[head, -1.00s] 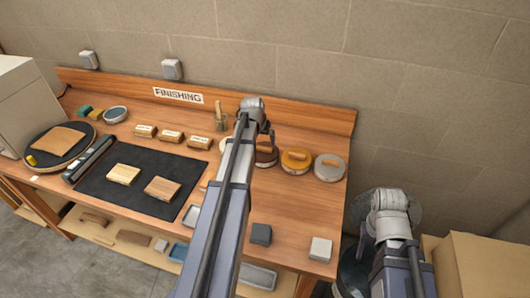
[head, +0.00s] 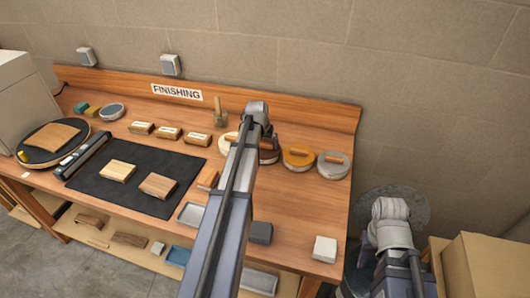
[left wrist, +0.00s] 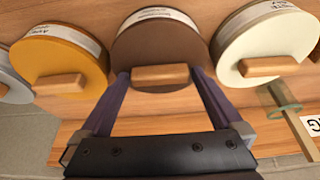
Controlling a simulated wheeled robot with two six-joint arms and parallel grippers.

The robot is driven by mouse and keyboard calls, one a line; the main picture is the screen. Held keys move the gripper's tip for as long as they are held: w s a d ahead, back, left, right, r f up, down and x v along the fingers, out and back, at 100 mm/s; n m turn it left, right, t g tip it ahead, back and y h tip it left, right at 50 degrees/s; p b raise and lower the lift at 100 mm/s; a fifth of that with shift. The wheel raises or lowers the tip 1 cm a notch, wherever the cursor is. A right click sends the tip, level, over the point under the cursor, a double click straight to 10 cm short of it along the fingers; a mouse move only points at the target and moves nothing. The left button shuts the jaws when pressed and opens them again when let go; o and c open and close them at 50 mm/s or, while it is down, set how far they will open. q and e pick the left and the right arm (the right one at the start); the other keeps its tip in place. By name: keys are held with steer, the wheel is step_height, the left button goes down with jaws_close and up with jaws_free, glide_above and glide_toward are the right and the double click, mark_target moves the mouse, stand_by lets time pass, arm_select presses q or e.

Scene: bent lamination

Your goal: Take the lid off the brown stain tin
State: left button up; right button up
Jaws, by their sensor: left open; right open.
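The brown stain tin (left wrist: 158,42) stands at the back of the bench, with a wooden bar handle (left wrist: 160,75) on its brown lid. In the head view the brown tin (head: 269,152) shows partly behind my left arm. My left gripper (left wrist: 162,80) is open, with one finger on each side of the lid handle. A gap shows between the handle ends and the fingers, and the lid is on the tin. In the head view my left arm hides the left jaws. My right arm is at the lower right, with its jaws not visible.
An orange tin (left wrist: 60,62) and a cream tin (left wrist: 262,42) flank the brown one closely. A grey tin (head: 333,166) stands farther right. A glass jar with a brush (head: 220,113) is nearby. The bench front right holds a dark block (head: 260,233) and a white block (head: 325,249).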

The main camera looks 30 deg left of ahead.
mark_target(265, 145)
arm_select(q)
steer(key=shift+r, duration=0.1)
steer(key=shift+c, duration=0.2)
steer(key=c, duration=1)
steer(key=shift+r, duration=0.15)
steer(key=shift+c, duration=0.2)
step_height(265, 145, up, 10)
steer(key=p, duration=1)
